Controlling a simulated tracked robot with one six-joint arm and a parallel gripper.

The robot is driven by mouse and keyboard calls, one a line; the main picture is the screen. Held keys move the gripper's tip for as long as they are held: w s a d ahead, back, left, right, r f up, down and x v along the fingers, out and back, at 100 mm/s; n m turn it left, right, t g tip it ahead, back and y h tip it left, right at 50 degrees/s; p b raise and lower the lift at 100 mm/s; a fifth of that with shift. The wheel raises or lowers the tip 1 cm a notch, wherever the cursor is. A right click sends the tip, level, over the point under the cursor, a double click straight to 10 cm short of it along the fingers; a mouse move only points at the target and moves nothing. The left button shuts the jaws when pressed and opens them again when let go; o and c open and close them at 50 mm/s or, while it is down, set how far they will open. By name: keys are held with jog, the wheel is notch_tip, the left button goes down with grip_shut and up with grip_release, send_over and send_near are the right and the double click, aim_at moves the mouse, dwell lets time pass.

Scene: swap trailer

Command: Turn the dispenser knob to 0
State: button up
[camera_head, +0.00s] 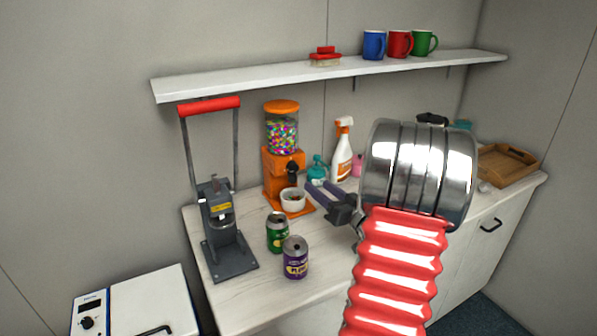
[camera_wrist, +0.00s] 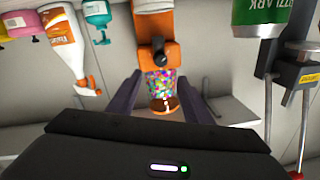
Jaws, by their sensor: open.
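The orange candy dispenser (camera_head: 282,160) stands on the white counter. Its clear globe of coloured candies has an orange lid. The black dispenser knob (camera_head: 292,168) is on its front; its setting is too small to read. A white bowl (camera_head: 293,199) sits at the dispenser's base. My gripper (camera_head: 317,187) is open and empty, in front of and to the right of the dispenser, apart from the knob. In the wrist view, which is upside down, the knob (camera_wrist: 160,60) shows just beyond and between the open fingers (camera_wrist: 161,78).
A green can (camera_head: 277,232) and a purple can (camera_head: 295,258) stand before the dispenser. A grey press with a red handle (camera_head: 211,107) stands left. A spray bottle (camera_head: 342,152) and teal pump bottle (camera_head: 318,168) stand right. A shelf (camera_head: 240,82) hangs above.

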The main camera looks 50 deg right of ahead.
aim_at(295, 169)
jog(key=x, duration=1.2)
jog(key=shift+w, duration=0.3)
jog(key=shift+c, duration=0.3)
jog(key=c, duration=1)
jog(key=shift+n, duration=0.4)
jog(key=n, duration=0.4)
jog(key=shift+a+n+g, duration=0.1)
jog(key=shift+n+g, duration=0.4)
jog(key=shift+n, duration=1.5)
